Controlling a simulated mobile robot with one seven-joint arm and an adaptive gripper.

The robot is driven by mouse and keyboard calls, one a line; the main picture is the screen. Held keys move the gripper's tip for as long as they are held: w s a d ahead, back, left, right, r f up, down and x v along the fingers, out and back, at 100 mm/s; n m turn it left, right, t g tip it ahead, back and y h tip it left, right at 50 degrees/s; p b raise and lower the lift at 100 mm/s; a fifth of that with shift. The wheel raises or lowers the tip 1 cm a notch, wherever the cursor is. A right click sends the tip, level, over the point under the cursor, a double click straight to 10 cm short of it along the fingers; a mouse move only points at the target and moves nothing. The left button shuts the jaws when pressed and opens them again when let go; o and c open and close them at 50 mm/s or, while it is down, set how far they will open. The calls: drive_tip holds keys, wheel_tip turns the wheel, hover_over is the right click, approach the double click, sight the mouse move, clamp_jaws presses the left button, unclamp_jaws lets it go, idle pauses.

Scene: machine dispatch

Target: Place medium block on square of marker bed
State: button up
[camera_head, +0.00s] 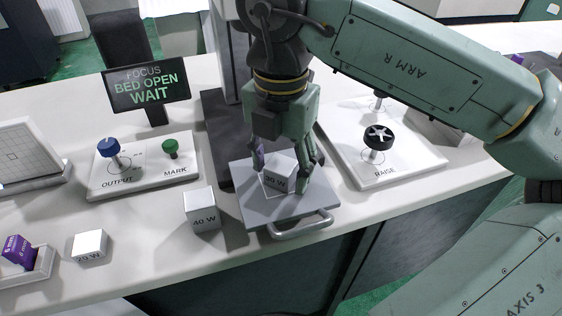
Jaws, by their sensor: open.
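The medium block (275,184), a white cube marked 30 W, sits on the grey marker bed (299,207). The bed is a flat plate with a handle at its front, pulled out of the machine. My gripper (281,171) points down over the block, with one finger at its left and one at its right. The gripper is open; whether a finger touches the block is unclear. No square marking shows on the bed; the block and gripper cover its middle.
A 40 W block (202,210) stands close left of the bed, and a smaller 20 W block (89,246) lies further left. A screen (147,86) reads BED OPEN WAIT. Panels with an OUTPUT knob (108,148), a MARK knob (170,147) and a RAISE knob (379,136) flank the bed.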

sight(281, 165)
wheel_tip(281, 165, up, 12)
drive_tip(key=shift+r, duration=0.15)
idle(0.6)
idle(1.1)
